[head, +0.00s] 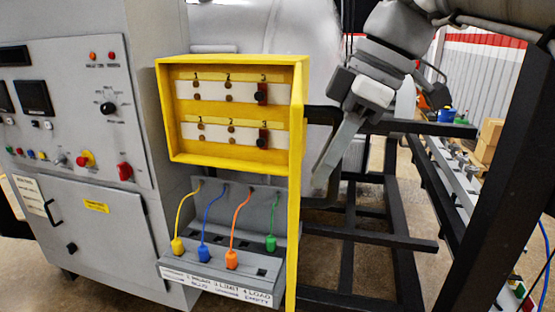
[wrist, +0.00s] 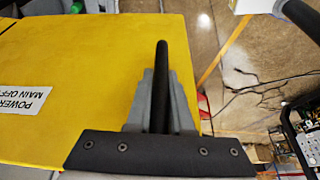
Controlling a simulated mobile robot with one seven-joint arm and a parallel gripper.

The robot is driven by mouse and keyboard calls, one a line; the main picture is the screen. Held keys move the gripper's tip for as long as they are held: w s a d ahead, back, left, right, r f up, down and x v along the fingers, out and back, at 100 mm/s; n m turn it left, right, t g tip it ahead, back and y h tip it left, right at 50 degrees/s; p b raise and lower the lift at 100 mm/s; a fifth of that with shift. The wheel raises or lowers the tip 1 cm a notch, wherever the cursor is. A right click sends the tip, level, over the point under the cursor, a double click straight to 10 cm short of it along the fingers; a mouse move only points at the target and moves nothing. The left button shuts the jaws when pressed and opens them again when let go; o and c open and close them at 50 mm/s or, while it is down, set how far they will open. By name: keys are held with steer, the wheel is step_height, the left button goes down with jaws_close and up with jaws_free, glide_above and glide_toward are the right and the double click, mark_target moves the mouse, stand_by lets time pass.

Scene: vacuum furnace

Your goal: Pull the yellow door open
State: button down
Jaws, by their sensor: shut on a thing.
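The yellow door (head: 295,200) stands swung open, nearly edge-on in the head view, at the right side of the yellow box (head: 230,160). The box interior shows, with two rows of numbered terminals. In the wrist view the door's flat yellow face (wrist: 90,60) fills the left, with a white label (wrist: 22,99) reading power main off. My gripper (head: 325,180) is at the door's outer side, right of it. In the wrist view my gripper (wrist: 160,85) is shut on the black door handle (wrist: 161,60), which passes between the fingers.
A grey control cabinet (head: 85,150) stands left. A black metal frame (head: 370,235) lies right of the door, close to my arm.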

steer(key=shift+s+f, duration=0.1)
steer(key=shift+s, duration=0.05)
steer(key=c, duration=0.8)
jaws_free()
steer(key=shift+s, duration=0.15)
steer(key=shift+r, duration=0.3)
steer(key=shift+p+v, duration=3.3)
steer(key=shift+v, duration=5.2)
